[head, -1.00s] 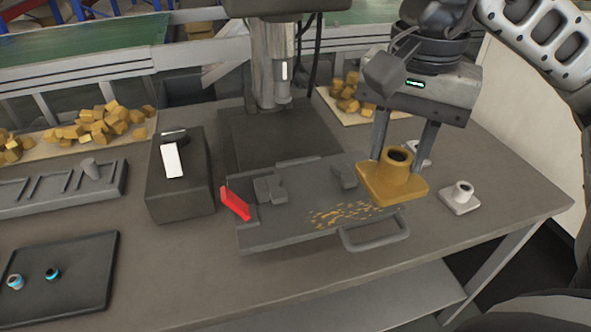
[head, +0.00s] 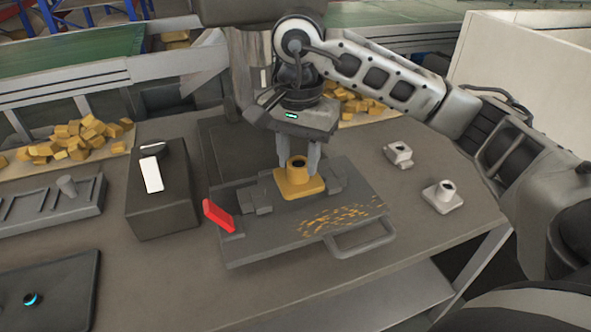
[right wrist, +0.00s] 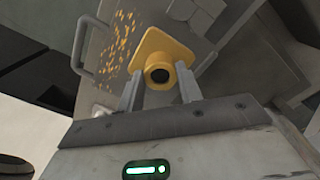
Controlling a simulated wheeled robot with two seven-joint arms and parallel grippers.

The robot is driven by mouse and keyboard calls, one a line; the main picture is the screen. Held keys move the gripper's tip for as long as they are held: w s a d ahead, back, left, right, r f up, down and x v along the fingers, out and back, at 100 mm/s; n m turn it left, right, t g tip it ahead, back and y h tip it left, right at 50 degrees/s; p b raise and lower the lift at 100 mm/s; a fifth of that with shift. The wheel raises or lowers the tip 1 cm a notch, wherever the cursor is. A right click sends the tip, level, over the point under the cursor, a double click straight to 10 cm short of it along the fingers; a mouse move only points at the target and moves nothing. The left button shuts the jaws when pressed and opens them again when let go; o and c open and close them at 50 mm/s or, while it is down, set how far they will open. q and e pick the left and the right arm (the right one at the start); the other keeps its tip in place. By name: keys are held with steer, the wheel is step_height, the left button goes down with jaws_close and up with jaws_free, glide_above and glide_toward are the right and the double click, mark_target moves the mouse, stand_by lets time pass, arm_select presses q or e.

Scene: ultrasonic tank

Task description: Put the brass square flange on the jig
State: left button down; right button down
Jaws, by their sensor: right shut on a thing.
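The brass square flange (head: 299,181) is a yellow square plate with a round hollow neck. My right gripper (head: 298,163) is shut on it, with one finger on each side of the neck. The flange is at the jig (head: 262,232), a grey plate with clamp blocks, a red lever and a handle. It sits between the two clamp blocks; whether it rests on the jig or hovers just above is hard to tell. In the right wrist view the flange (right wrist: 160,58) shows between the fingers (right wrist: 160,88). My left gripper is not in view.
Brass-coloured chips (head: 342,217) lie on the jig's front right. The red lever (head: 218,216) stands at its left, beside a dark box (head: 160,200). Two pale flanges (head: 442,197) (head: 398,154) stand on the table to the right. A dark column rises behind the jig.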

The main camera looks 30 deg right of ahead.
mark_target(296, 164)
steer(key=f, duration=0.1)
steer(key=f+p, duration=0.1)
steer(key=f, duration=0.1)
steer(key=shift+w, duration=0.35)
steer(key=shift+f, duration=0.35)
steer(key=shift+f, duration=0.1)
steer(key=shift+f+b, duration=0.15)
steer(key=shift+b, duration=0.25)
steer(key=c, duration=0.9)
jaws_free()
steer(key=shift+c, duration=0.2)
steer(key=shift+a, duration=0.1)
